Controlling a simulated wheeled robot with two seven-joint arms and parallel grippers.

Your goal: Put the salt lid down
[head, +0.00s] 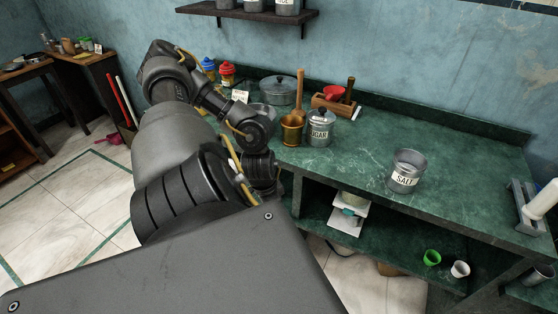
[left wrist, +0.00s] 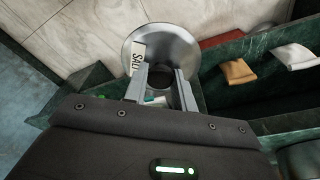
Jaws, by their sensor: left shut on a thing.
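The salt canister (head: 405,172), a grey metal pot with a white SALT label, stands upright and open on the right part of the green counter (head: 455,165). In the left wrist view my left gripper (left wrist: 160,76) is shut on the salt lid (left wrist: 183,48), a round grey metal piece with a dark centre and a white label reading SAL at its left. The place where the fingers touch it is partly hidden. In the head view my left arm covers the gripper and the lid. My right gripper is in neither view.
The sugar canister (head: 320,128), a brass mortar (head: 291,130) and a grey pot (head: 280,90) stand at the counter's left and back. The counter around the salt canister is clear. A grey stand (head: 527,205) is at the right edge. A lower shelf holds a green cup (head: 432,258).

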